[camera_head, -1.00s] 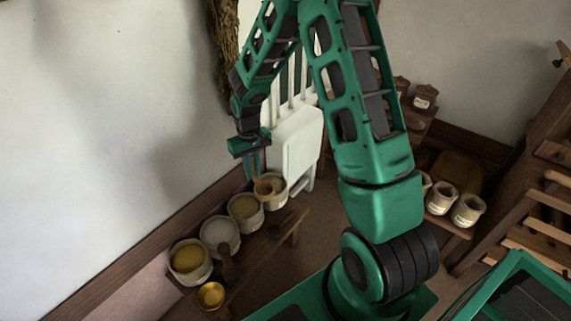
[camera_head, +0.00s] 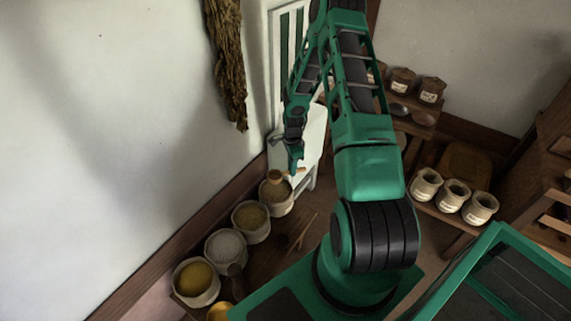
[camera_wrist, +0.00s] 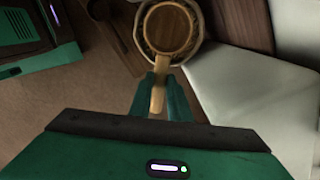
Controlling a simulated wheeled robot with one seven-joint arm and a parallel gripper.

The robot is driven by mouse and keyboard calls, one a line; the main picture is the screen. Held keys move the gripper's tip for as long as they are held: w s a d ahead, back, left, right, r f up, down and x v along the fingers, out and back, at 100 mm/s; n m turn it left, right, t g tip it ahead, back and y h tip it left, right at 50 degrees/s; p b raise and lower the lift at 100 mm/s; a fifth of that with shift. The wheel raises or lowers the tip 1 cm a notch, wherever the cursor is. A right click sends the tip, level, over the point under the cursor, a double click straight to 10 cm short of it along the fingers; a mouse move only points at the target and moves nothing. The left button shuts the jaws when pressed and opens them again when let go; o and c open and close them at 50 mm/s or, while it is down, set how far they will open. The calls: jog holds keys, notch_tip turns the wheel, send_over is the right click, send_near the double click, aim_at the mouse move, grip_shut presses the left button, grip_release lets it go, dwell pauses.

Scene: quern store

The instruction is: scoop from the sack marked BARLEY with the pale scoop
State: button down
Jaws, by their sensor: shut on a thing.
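My gripper (camera_head: 294,168) is shut on the handle of the pale wooden scoop (camera_head: 274,176), beside the white chair. In the wrist view the fingers (camera_wrist: 161,84) pinch the handle, and the round scoop bowl (camera_wrist: 171,27) is over a sack mouth (camera_wrist: 147,48). In the head view this is the farthest sack (camera_head: 278,205) of the row, holding a brownish fill. I cannot tell whether the bowl touches the grain. No label is readable on the row's sacks, so I cannot tell which is BARLEY.
The white chair (camera_head: 312,140) stands close to the gripper. Small labelled sacks (camera_head: 453,194) sit on a shelf to the right. The wall runs along the left.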

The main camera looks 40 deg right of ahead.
jog(key=shift+d+f+m, duration=0.35)
jog(key=shift+d+m, duration=0.05)
jog(key=shift+m, duration=0.1)
jog(key=h, duration=0.1)
jog(key=t+h, duration=0.1)
jog(key=h, duration=0.1)
jog(key=shift+a+f+h, duration=0.25)
jog(key=shift+a+h, duration=0.05)
jog(key=shift+a, duration=0.1)
jog(key=t+h, duration=0.1)
jog(key=h, duration=0.2)
jog(key=t+h, duration=0.1)
jog(key=h, duration=0.1)
jog(key=shift+a+f+t, duration=0.3)
jog(key=shift+f, duration=0.1)
jog(key=shift+d+f+h, duration=0.1)
jog(key=shift+f+h, duration=0.15)
jog(key=shift+h, duration=0.05)
jog(key=s+a+f, duration=0.1)
jog(key=a+f, duration=0.2)
jog(key=f, duration=0.2)
jog(key=shift+s+f, duration=0.2)
jog(key=shift+f, duration=0.2)
jog(key=shift+a, duration=0.15)
